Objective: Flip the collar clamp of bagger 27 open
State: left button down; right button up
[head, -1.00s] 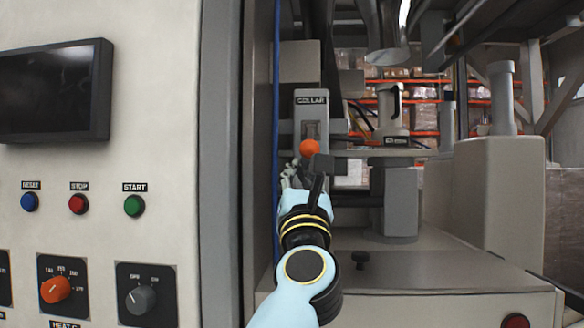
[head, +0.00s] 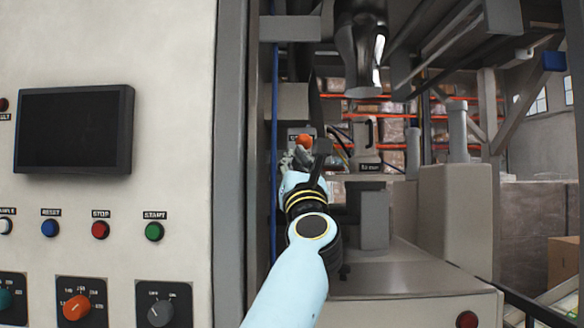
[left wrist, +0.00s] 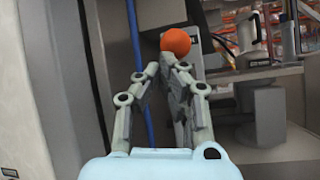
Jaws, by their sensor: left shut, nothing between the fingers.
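The collar clamp's orange ball knob (head: 304,142) stands in front of the COLLAR plate (head: 292,130) and partly covers its label. The knob also shows near the top centre of the left wrist view (left wrist: 177,41). My left gripper (head: 301,157) is shut and empty, directly below the knob. In the left wrist view its fingertips (left wrist: 167,66) sit just under the ball, apart or barely touching; I cannot tell which. The lever under the knob is mostly hidden by my gripper and arm. My right gripper is out of view.
A control cabinet with a dark screen (head: 74,129) and a green START button (head: 155,231) stands close on the left. A blue pipe (head: 274,150) runs along its edge. A grey bench and post (head: 458,130) are on the right, with racks behind.

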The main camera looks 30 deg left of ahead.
pick_arm(q)
jog(key=shift+w+r+p, duration=0.15)
jog(key=shift+r+p, duration=0.5)
jog(key=shift+r, duration=0.5)
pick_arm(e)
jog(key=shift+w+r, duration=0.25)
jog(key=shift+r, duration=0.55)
pick_arm(q)
jog(key=shift+a+r, duration=0.1)
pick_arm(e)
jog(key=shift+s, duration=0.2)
pick_arm(q)
jog(key=shift+r, duration=0.1)
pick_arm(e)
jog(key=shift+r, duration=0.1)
